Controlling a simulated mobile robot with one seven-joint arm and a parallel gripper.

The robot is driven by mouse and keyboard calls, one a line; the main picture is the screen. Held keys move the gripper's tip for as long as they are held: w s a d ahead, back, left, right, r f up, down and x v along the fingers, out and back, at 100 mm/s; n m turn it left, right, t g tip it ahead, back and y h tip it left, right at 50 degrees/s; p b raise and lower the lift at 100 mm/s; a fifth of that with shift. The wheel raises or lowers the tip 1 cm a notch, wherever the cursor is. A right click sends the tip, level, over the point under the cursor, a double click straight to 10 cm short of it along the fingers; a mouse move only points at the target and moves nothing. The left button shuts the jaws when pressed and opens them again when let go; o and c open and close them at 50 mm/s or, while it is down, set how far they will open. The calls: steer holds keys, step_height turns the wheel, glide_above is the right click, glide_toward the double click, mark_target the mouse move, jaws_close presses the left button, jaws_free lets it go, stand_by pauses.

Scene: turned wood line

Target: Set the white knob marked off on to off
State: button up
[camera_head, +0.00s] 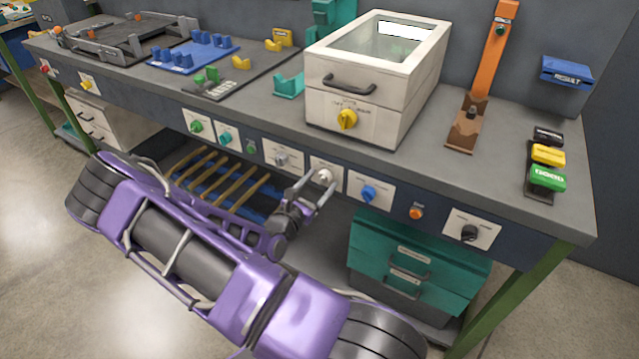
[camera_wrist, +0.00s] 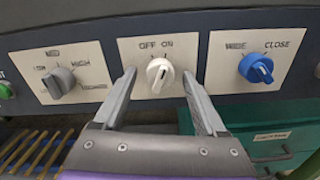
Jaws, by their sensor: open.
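The white knob (camera_wrist: 159,76) sits on a pale plate marked OFF and ON, in the middle of the wrist view. Its grip bar runs nearly upright, its top leaning slightly right, seemingly towards ON. In the head view the knob (camera_head: 325,175) is on the bench's front panel, partly hidden by my gripper (camera_head: 313,187). In the wrist view my gripper (camera_wrist: 158,77) is open, one finger left and one right of the knob, with gaps on both sides. I see no contact.
A grey knob (camera_wrist: 60,82) marked MED and HIGH is to the left. A blue knob (camera_wrist: 256,68) marked WIDE and CLOSE is to the right, near my right finger. Teal drawers (camera_head: 415,260) stand below the panel. A slatted blue rack (camera_head: 220,185) is lower left.

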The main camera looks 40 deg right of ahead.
jaws_close()
stand_by(0.3)
steer(key=shift+r+n+p, duration=0.15)
steer(key=shift+n+p, duration=0.75)
steer(key=shift+p, duration=0.1)
steer(key=shift+n+p, duration=0.9)
steer(key=shift+n, duration=0.3)
steer(key=shift+n+p, duration=1.15)
steer(key=shift+n, duration=1.15)
